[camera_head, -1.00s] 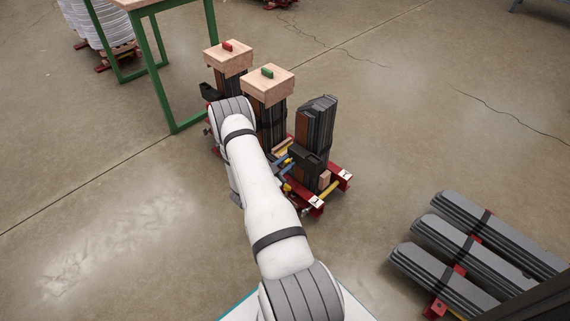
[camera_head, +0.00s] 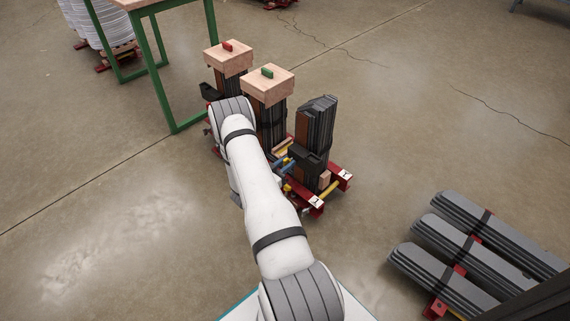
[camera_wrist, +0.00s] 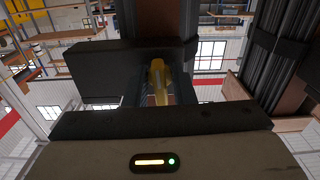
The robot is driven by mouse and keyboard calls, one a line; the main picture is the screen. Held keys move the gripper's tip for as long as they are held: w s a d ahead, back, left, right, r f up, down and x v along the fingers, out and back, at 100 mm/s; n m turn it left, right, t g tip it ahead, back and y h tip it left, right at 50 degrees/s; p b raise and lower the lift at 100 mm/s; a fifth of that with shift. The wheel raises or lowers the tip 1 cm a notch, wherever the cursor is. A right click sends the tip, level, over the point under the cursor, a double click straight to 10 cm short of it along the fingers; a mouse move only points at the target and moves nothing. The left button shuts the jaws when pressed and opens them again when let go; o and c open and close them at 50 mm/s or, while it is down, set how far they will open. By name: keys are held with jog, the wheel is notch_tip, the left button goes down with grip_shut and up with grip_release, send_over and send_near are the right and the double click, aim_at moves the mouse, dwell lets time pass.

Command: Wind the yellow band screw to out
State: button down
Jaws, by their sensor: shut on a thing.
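In the wrist view, the yellow band screw (camera_wrist: 157,72) is in the middle, between the fingers of my gripper (camera_wrist: 159,95). My gripper is shut on it. The screw sits in front of a dark upright core, and its far end is hidden. In the head view, the bare grey core (camera_head: 315,122) stands upright on a red base (camera_head: 343,175), and a dark band block (camera_head: 307,160) is at its lower left side. My arm hides most of my gripper there, so the grip shows only in the wrist view.
Two more upright cores carry wooden blocks, one with a green tag (camera_head: 267,72) and one with a red tag (camera_head: 227,46). A green-legged table (camera_head: 150,70) stands behind at left. Several grey cores (camera_head: 480,245) lie at right. The floor between is clear.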

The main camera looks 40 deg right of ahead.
jog(key=n, duration=0.3)
jog(key=shift+n, duration=0.9)
jog(key=n, duration=0.2)
jog(key=shift+n, duration=1.4)
